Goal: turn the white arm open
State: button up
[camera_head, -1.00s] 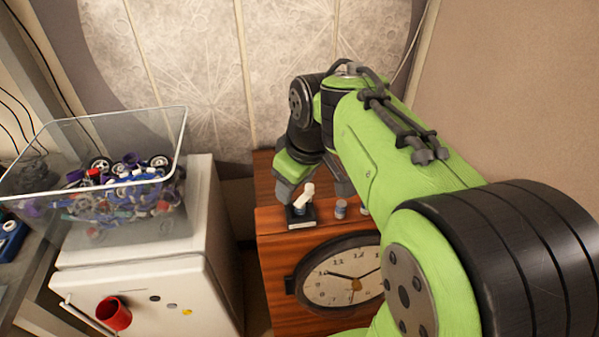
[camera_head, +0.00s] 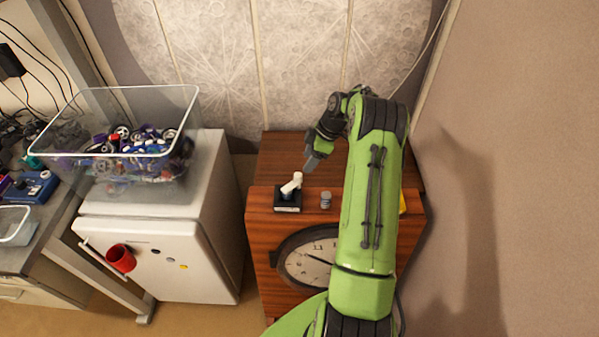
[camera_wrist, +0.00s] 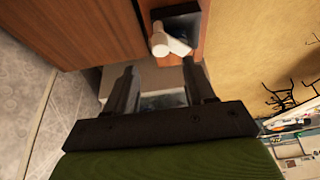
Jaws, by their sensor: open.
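The white arm (camera_head: 291,183) is a short white lever on a square black base (camera_head: 288,200), on top of the wooden clock cabinet (camera_head: 262,232). In the head view it leans up to the right. My gripper (camera_head: 311,160) is just behind and to the right of it, apart from it. In the wrist view the white arm (camera_wrist: 168,42) lies beyond the fingertips, near the top centre, with its black base (camera_wrist: 182,24) above it. My gripper (camera_wrist: 160,82) is open there, with nothing between its two fingers.
A grey knob (camera_head: 326,200) stands right of the black base on the cabinet. A white fridge (camera_head: 150,262) with a red cup (camera_head: 121,259) stands to the left. A clear bin (camera_head: 120,155) of parts sits on the fridge. A wall closes the right side.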

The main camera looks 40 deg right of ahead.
aim_at(299, 174)
jog(key=x, duration=0.7)
jog(key=shift+a+f+p, duration=0.15)
jog(key=shift+f+p, duration=0.1)
jog(key=shift+p, duration=0.1)
grip_shut()
